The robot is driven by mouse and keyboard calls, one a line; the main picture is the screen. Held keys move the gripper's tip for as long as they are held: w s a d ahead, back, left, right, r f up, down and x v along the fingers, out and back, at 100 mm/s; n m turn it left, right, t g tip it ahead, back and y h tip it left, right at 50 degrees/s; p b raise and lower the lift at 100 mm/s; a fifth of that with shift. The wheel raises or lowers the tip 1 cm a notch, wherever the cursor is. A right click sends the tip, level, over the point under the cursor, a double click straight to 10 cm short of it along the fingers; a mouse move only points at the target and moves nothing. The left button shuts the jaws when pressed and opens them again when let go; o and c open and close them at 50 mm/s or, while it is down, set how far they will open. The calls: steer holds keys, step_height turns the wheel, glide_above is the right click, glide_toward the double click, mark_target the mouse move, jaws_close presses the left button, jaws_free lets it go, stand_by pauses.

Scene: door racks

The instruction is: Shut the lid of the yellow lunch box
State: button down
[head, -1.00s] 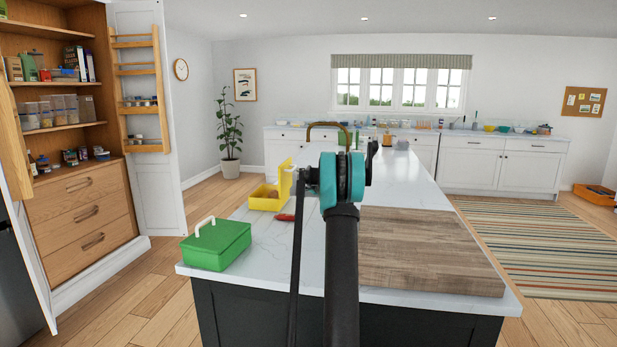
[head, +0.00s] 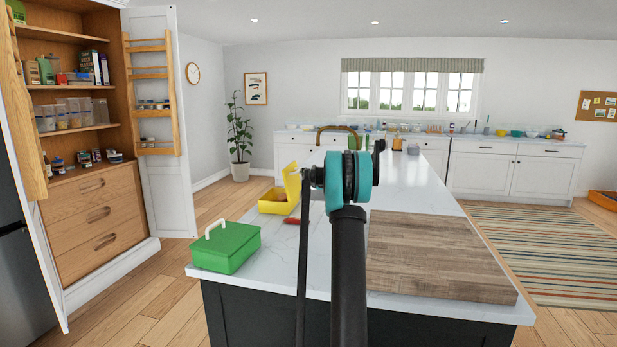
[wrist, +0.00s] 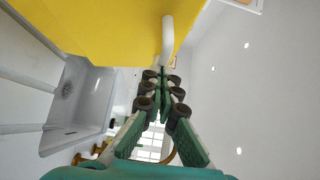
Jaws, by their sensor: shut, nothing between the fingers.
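The yellow lunch box (head: 270,208) sits on the white counter, left of my arm in the head view. A brownish item (head: 277,196) shows inside the box. In the wrist view a large yellow surface, seemingly the lid (wrist: 100,30), fills the upper left, with a white handle (wrist: 168,38) at its edge. My gripper (wrist: 163,72) is shut and empty, its tips close to that handle; contact cannot be told. The gripper is hidden behind my arm in the head view.
A green box (head: 226,248) with a white handle stands at the counter's front left. A small red item (head: 291,221) lies near the lunch box. A wooden board (head: 435,258) covers the counter's front right. A tap (head: 338,130) and several items stand farther back.

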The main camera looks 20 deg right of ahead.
mark_target(286, 169)
steer(key=w+a+n+g, duration=0.1)
steer(key=a, duration=0.1)
steer(key=w+a+n+g+h, duration=0.1)
steer(key=w+a+g, duration=0.1)
steer(key=a, duration=0.1)
steer(key=w+a+r+n+g+h, duration=0.1)
steer(key=a+n, duration=0.1)
steer(key=shift+w+a, duration=0.25)
steer(key=shift+w, duration=0.15)
steer(key=w+a+f+n+g+h, duration=0.3)
steer(key=w+a+f+g+h, duration=0.1)
steer(key=a+f, duration=0.1)
steer(key=shift+w+a+f, duration=0.3)
steer(key=shift+a, duration=0.6)
